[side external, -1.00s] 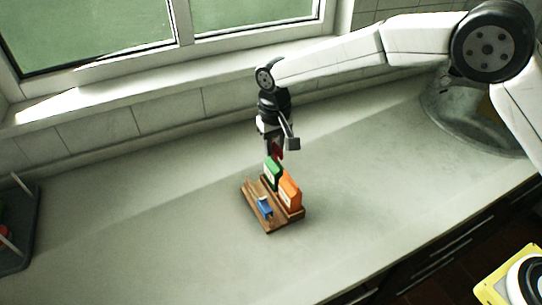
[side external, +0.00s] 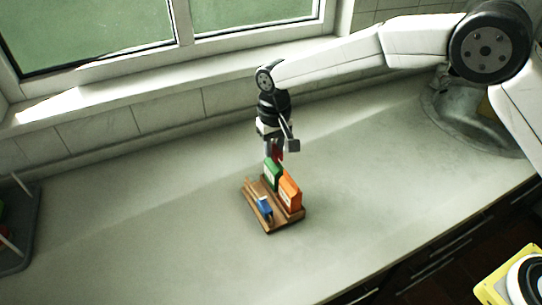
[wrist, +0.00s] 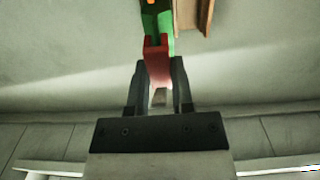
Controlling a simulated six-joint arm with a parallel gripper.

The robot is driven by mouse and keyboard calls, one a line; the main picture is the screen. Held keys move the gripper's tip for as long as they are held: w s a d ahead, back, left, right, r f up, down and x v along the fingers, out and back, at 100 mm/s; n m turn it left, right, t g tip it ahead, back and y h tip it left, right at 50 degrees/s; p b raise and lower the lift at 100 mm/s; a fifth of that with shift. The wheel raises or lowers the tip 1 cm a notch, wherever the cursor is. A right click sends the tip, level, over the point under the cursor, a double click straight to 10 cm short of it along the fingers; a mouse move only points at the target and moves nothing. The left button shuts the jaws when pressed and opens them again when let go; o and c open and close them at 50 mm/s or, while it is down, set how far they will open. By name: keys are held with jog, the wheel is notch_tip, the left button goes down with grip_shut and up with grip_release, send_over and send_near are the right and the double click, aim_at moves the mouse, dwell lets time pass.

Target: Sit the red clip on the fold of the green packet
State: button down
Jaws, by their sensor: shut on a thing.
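The green packet (side external: 272,174) stands upright at the back of a wooden stand, beside an orange packet. My gripper (side external: 275,148) is right above the green packet and shut on the red clip (side external: 278,155). In the wrist view the red clip (wrist: 157,58) sits between my two fingers (wrist: 159,82), its two prongs pointing toward the green packet (wrist: 152,24). The clip's prongs overlap the packet's edge in that view. I cannot tell whether they touch it.
The wooden stand (side external: 262,219) also holds the orange packet (side external: 290,191) and a small blue packet (side external: 265,206). The grey counter around it is clear.

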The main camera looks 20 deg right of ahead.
jog(key=shift+f, duration=1.05)
dwell(0.6)
jog(key=shift+c, duration=2.1)
grip_release()
jog(key=shift+r, duration=3.9)
jog(key=shift+d, duration=0.1)
